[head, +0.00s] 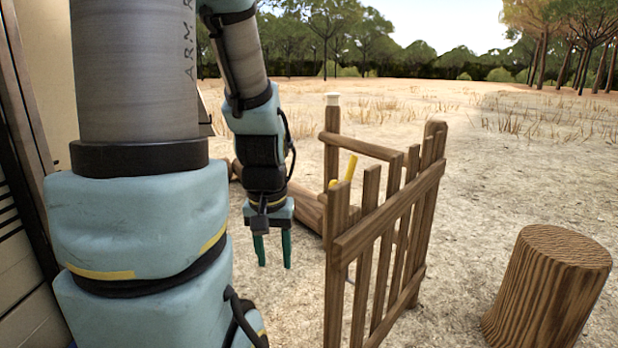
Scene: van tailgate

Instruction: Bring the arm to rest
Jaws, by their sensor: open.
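My gripper (273,250) hangs at the end of my blue and grey arm, left of the middle of the head view. Its two green fingers point down and stand apart, with nothing between them. The fingers are left of a wooden gate (390,240) and look clear of it in this view. My upper arm fills much of the left side and hides what lies behind it.
A wooden post with a pale cap (332,145) stands behind the gate. A yellow piece (349,168) shows between them. A log (308,207) lies behind my gripper. A tree stump (548,290) stands at the right. Open sandy ground lies beyond.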

